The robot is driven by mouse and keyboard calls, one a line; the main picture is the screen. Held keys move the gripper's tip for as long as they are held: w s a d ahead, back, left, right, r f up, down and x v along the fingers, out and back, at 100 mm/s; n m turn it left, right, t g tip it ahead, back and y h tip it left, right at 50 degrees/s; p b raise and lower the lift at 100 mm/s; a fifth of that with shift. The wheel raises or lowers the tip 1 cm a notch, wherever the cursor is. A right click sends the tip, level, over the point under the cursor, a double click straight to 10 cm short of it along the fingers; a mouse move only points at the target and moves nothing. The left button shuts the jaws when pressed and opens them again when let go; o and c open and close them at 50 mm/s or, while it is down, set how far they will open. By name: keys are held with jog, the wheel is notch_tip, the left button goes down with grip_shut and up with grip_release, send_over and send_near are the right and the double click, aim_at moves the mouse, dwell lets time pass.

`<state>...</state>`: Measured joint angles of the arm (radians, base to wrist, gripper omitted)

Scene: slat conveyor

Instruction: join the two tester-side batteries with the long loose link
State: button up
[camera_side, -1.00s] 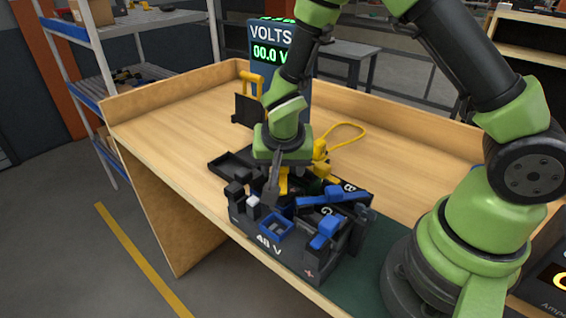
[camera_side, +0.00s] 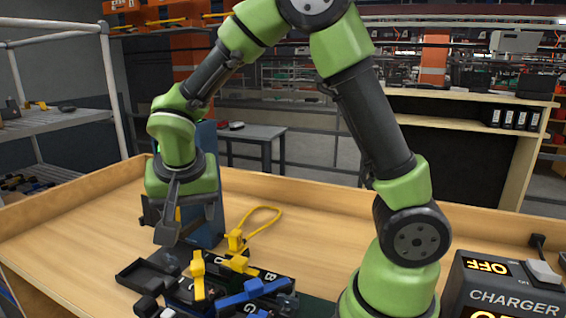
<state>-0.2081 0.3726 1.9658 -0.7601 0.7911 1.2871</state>
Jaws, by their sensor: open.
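The batteries (camera_side: 282,285) are dark blocks low in the picture, with white letters such as B and G showing; their front is cut off by the lower edge. A blue bar (camera_side: 252,291) lies across their top. A yellow piece (camera_side: 198,274) stands upright at their left part, and another yellow piece (camera_side: 237,263) lies behind it. I cannot tell which piece is the long loose link. My gripper (camera_side: 170,236) is open, pointing down, above and to the left of the batteries, with no piece visible in it. The blue tester (camera_side: 207,222) stands behind my gripper, mostly hidden.
A yellow cable loop (camera_side: 264,222) lies on the bench behind the batteries. A black tray (camera_side: 147,272) sits at their left. A charger (camera_side: 505,290) reading OFF stands at the right. The wooden bench (camera_side: 70,240) is clear at the left, with a raised rim behind.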

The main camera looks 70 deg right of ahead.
jog(key=w+a+n+t+y, duration=0.1)
jog(key=w+a+n, duration=0.25)
jog(key=w, duration=0.45)
jog(key=w+a+n, duration=0.2)
jog(key=w+a, duration=0.2)
jog(key=w, duration=0.5)
jog(key=shift+y, duration=0.3)
jog(key=f, duration=1.9)
jog(key=shift+s+d+f, duration=0.1)
jog(key=shift+d, duration=0.15)
jog(key=s+d+r, duration=0.1)
jog(key=s+r, duration=0.3)
jog(key=r, duration=0.5)
jog(key=s+d+r+t+y, duration=0.1)
jog(key=s+r, duration=0.3)
jog(key=r, duration=0.4)
jog(key=s+d+r, duration=0.1)
jog(key=s+r, duration=0.3)
jog(key=r, duration=0.5)
jog(key=s+d+r+t+y, duration=0.1)
jog(key=s+r, duration=0.1)
jog(key=s, duration=0.9)
jog(key=s+d+r+t+y, duration=0.1)
jog(key=s+r, duration=0.1)
jog(key=s, duration=0.9)
jog(key=shift+d+y, duration=0.15)
jog(key=shift+y, duration=0.15)
